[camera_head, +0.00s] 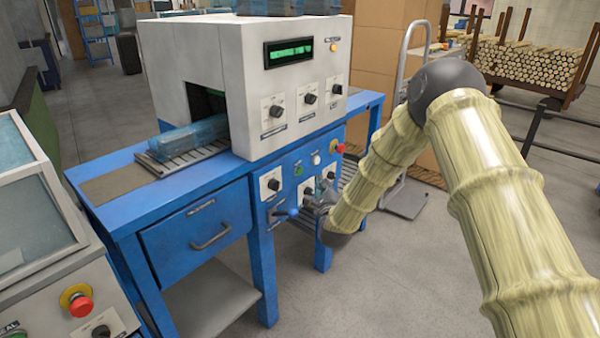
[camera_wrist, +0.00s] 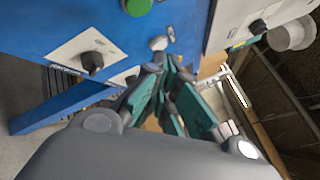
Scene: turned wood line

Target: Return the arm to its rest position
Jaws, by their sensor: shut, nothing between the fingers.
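My arm reaches in from the right in the head view and bends down at a dark elbow. My gripper (camera_head: 318,198) is close in front of the blue control panel (camera_head: 284,166) under the machine. In the wrist view my gripper (camera_wrist: 172,68) has its teal-padded fingers together at the tips, with nothing between them. The fingertips appear beside a white button (camera_wrist: 158,43) and right of a black knob (camera_wrist: 92,62). I cannot tell whether they touch the panel.
The grey machine (camera_head: 240,75) stands on a blue bench (camera_head: 120,208) with a drawer. A blue-wrapped bundle (camera_head: 192,135) lies on its rollers. A console with a red stop button (camera_head: 80,305) is at lower left. A hand truck (camera_head: 405,195) and cardboard boxes (camera_head: 375,60) stand behind my arm.

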